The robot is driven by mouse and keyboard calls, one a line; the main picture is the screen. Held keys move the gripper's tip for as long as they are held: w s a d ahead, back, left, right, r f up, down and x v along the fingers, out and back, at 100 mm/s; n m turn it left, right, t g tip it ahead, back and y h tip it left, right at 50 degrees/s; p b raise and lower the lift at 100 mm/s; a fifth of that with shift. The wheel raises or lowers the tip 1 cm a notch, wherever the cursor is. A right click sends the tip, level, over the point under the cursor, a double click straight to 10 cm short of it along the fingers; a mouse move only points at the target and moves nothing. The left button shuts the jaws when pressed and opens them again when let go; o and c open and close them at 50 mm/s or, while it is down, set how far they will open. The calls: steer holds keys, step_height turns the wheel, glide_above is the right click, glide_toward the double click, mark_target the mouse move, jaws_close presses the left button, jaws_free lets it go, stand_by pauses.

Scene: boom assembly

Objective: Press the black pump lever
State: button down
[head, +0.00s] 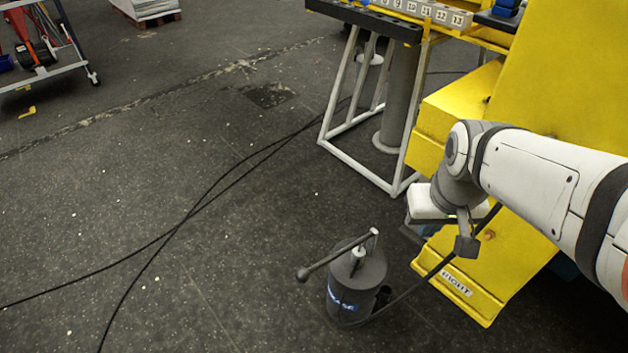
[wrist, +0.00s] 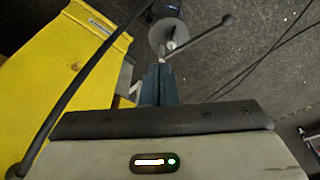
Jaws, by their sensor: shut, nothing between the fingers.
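The black pump lever (head: 338,256) slants across the top of a dark grey cylindrical grease pump (head: 343,301) on the floor. Its ball end points left in the head view. In the wrist view the lever (wrist: 200,36) runs up right to its ball, over the pump (wrist: 167,32) at the top edge. My gripper (head: 467,248) is shut and empty, to the right of the pump and apart from the lever. In the wrist view the gripper fingers (wrist: 159,72) point toward the pump and cover part of the view below the lever's pivot.
A yellow machine (head: 545,120) with a RIGHT label stands close to the right of the pump. A black hose (head: 415,283) runs from the pump past my gripper. A white-framed stand (head: 345,130) is behind. Cables (head: 190,212) cross the open floor on the left.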

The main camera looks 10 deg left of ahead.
steer(key=w+a+f+n+g+b, duration=0.15)
steer(key=w+a+f+n, duration=0.25)
steer(key=w+a+f, duration=0.5)
steer(key=n+b, duration=0.3)
steer(key=n, duration=0.1)
glide_above(302, 271)
step_height(302, 271, down, 12)
steer(key=r, duration=0.1)
steer(key=shift+f+g, duration=0.25)
steer(key=shift+g, duration=0.2)
step_height(302, 271, down, 14)
steer(key=shift+p, duration=0.3)
